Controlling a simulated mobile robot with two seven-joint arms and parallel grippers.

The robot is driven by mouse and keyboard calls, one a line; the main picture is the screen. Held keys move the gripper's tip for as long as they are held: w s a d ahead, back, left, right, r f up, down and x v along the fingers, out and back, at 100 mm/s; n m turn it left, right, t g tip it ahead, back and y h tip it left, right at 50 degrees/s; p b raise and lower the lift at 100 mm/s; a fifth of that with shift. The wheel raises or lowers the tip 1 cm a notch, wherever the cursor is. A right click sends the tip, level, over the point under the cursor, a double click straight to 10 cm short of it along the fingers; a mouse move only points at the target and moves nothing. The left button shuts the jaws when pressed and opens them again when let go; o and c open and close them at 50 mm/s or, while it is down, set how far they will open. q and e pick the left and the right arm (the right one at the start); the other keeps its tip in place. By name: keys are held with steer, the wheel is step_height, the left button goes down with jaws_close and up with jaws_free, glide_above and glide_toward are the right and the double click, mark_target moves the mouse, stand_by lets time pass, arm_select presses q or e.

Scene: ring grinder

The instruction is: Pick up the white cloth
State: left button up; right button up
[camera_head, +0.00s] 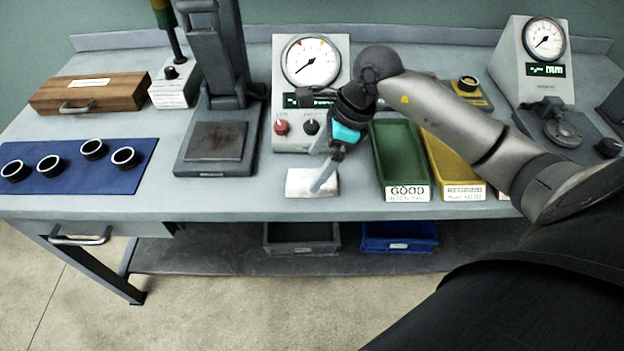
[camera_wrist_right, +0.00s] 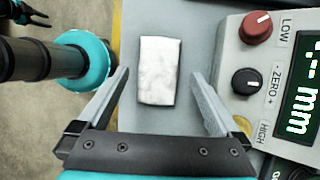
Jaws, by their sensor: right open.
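The white cloth (camera_head: 299,183) is a small, flat rectangle on the grey bench near its front edge, below the dial gauge box. It also shows whole in the right wrist view (camera_wrist_right: 158,70). My right gripper (camera_head: 318,168) is open above the cloth in the head view and partly covers it. In the right wrist view its two fingers (camera_wrist_right: 160,88) stand apart, one on each side of the cloth, with nothing between them gripped. A dark claw-like shape at the wrist view's top left corner may be my left gripper; its state is unclear.
The gauge box (camera_head: 311,70) with red and black knobs stands close behind the cloth. A green GOOD bin (camera_head: 401,150) and a yellow bin (camera_head: 455,160) are to the right. A press stand (camera_head: 215,148) and a blue mat (camera_head: 70,178) with several black rings are to the left.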

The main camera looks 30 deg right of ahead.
mark_target(308, 178)
steer(key=shift+x, duration=1.85)
steer(key=shift+a, duration=0.15)
steer(key=shift+f+b, duration=0.2)
steer(key=shift+b, duration=0.25)
steer(key=shift+c, duration=0.2)
steer(key=c, duration=1.1)
steer(key=shift+r, duration=0.2)
steer(key=shift+r+p, duration=0.15)
steer(key=shift+p, duration=0.25)
step_height(308, 178, up, 20)
steer(key=p, duration=0.2)
steer(key=shift+p, duration=0.3)
